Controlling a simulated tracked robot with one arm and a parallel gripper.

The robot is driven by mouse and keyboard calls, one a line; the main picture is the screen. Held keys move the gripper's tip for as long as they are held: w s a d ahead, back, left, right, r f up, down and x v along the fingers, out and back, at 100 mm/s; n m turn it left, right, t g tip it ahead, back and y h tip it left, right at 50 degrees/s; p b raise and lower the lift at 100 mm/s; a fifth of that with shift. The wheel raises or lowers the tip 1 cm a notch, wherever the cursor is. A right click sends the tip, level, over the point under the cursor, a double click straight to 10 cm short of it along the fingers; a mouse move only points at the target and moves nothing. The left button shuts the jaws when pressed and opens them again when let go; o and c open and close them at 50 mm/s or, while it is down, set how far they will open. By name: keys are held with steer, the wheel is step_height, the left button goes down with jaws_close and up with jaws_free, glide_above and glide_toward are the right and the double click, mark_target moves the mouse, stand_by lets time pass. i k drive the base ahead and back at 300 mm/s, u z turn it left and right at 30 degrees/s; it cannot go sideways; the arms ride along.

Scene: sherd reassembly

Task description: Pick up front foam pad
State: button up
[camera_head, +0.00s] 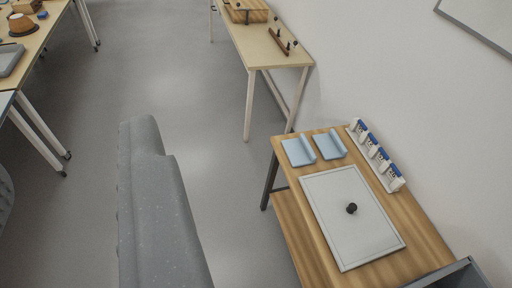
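Two light blue foam pads lie side by side on the wooden table at the right, near its far end: the left one (298,152) and the right one (330,144). Each is flat with a raised lip along its right side. They are close together with a narrow gap between them. I cannot tell which of them is the front one. Neither pad is covered. My gripper's fingers do not show in this view. A grey speckled shape at the bottom, left of centre, looks like part of my own arm, apart from the pads.
On the wooden table (291,222) lie a pale framed board (335,222) with a black knob (351,208) and a white rack (377,158) of blue-and-white items. A grey bin (455,274) is at bottom right. Another table (262,50) stands behind. The floor (215,165) between is clear.

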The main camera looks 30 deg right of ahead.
mark_target(299, 152)
steer(key=u, duration=1.05)
steer(key=i, duration=2.25)
steer(key=z, duration=3.6)
steer(key=i, duration=1.05)
steer(key=z, duration=0.1)
